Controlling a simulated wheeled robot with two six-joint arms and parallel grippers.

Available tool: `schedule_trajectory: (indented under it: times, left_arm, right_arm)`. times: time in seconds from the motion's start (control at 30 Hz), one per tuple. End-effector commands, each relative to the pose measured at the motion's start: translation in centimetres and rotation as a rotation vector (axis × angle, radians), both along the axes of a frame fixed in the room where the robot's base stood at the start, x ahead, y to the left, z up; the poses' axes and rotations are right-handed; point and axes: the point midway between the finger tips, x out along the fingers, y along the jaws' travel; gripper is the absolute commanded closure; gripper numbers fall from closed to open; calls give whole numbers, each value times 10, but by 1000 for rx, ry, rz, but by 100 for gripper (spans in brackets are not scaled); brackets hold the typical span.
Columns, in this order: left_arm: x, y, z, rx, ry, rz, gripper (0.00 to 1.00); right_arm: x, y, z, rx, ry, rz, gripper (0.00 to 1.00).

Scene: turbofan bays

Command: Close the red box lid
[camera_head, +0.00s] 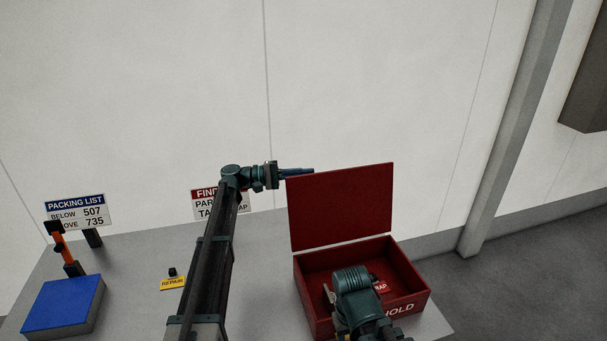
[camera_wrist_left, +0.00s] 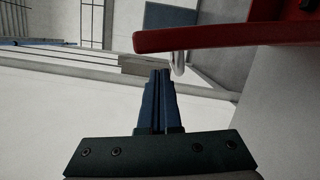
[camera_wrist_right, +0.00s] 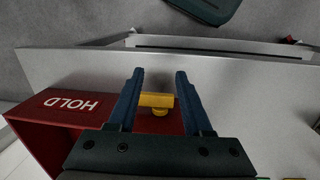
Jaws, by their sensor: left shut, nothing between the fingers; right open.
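The red box (camera_head: 415,282) stands on the table with its lid (camera_head: 342,205) raised upright at the back. My left gripper (camera_head: 299,172) is shut and empty at the lid's upper left corner; I cannot tell whether it touches. In the left wrist view the closed fingertips (camera_wrist_left: 160,72) are just below the lid's red edge (camera_wrist_left: 225,37), beside a pale curved piece (camera_wrist_left: 178,63). My right arm covers part of the box in the head view. In the right wrist view my right gripper (camera_wrist_right: 160,73) is open by the box's HOLD side (camera_wrist_right: 72,103), with a yellow piece (camera_wrist_right: 157,101) showing between the fingers.
A blue-topped box (camera_head: 63,303), an orange-handled item (camera_head: 63,247), a packing list sign (camera_head: 75,212) and a yellow REPAIR label (camera_head: 173,283) are on the table's left. A red-headed sign (camera_head: 205,197) is partly behind my left arm. A wall stands behind the table.

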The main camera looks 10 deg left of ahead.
Motion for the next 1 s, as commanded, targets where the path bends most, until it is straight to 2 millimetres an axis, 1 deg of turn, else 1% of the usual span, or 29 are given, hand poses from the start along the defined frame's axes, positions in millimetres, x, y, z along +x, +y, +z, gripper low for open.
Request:
schedule_trajectory:
  times: [0.03,0.2,0.4,0.57,1.0]
  left_arm:
    - [1,-11,1,0,0,-3,100]
    - [5,-39,3,0,0,-3,100]
    - [9,-59,4,1,0,-2,100]
    - [10,-65,4,0,0,0,100]
    - [7,-67,5,3,-9,0,100]
  right_arm:
    - [0,0,1,0,0,0,50]
    - [0,0,3,0,0,0,50]
    - [0,0,4,0,0,0,50]
    - [0,0,4,0,0,0,50]
    - [0,0,6,0,0,0,50]
